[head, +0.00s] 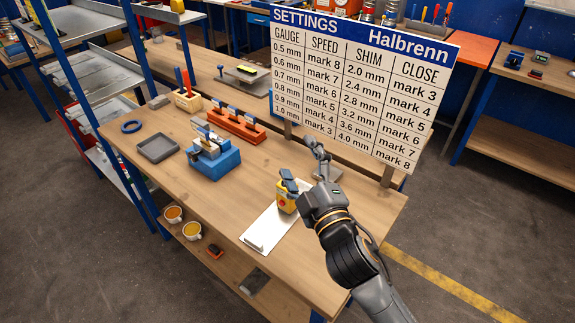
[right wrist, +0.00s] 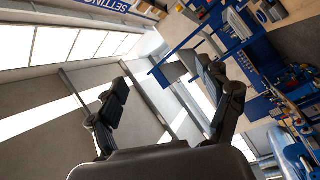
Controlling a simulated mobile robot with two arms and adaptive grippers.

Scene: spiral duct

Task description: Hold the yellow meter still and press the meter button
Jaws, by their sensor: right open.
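The yellow meter (head: 287,205) stands upright on the workbench in the head view, at the top end of a white clipboard-like sheet. A small red spot, which looks like its button, shows on its front. My right gripper (head: 304,168) is open and lies just above and to the right of the meter. One dark finger overlaps the meter's top edge in the picture; I cannot tell if they touch. The right wrist view shows both fingers of my right gripper (right wrist: 167,95) spread with nothing between them; the meter is not seen there. My left gripper is not in view.
The white sheet (head: 266,230) lies in front of the meter. A blue fixture (head: 214,162), a grey tray (head: 158,148) and an orange rack (head: 236,125) stand further left. A settings board (head: 358,80) rises behind. Bare wood surrounds the meter on the left.

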